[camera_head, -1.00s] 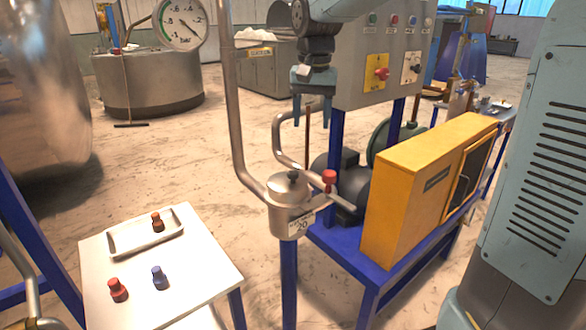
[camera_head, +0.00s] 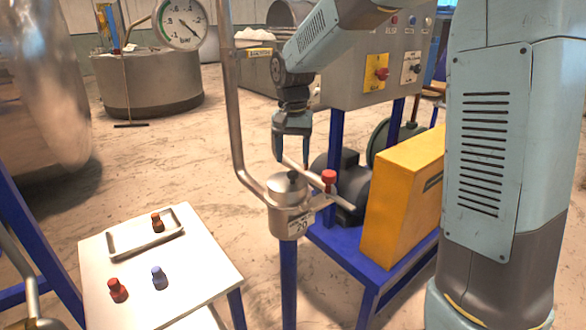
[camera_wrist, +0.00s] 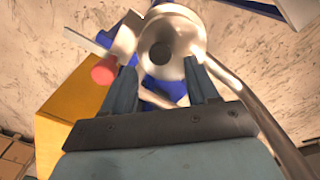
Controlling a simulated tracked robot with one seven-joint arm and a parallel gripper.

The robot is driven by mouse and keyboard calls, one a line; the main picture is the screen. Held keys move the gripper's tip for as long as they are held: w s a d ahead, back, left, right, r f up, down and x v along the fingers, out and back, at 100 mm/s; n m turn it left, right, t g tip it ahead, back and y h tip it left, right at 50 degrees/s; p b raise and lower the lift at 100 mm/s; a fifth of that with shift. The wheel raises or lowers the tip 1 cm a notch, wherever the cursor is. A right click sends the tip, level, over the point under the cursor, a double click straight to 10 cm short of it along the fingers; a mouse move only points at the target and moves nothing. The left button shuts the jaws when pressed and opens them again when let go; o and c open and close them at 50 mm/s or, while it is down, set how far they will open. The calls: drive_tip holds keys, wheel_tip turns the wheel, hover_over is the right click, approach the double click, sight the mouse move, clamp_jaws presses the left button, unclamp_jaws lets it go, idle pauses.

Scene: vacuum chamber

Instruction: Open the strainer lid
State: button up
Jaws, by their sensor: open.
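The strainer (camera_head: 292,222) is a small metal pot on a blue post, joined to a bent steel pipe. Its domed metal lid (camera_head: 284,188) with a dark round knob (camera_head: 293,175) sits on top, closed. My gripper (camera_head: 291,162) is open, pointing down just above the lid, with its fingers apart and empty. In the wrist view the lid (camera_wrist: 187,35) and its dark knob (camera_wrist: 173,67) show beyond and between the open fingers (camera_wrist: 163,82). I cannot tell the exact gap between fingertips and knob.
A red valve handle (camera_head: 329,178) stands on the pipe right of the lid; it also shows in the wrist view (camera_wrist: 105,70). A yellow housing (camera_head: 400,200) is at right.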

sight(292, 172)
drive_tip(key=shift+f, duration=2.35)
drive_tip(key=shift+c, duration=0.2)
clamp_jaws()
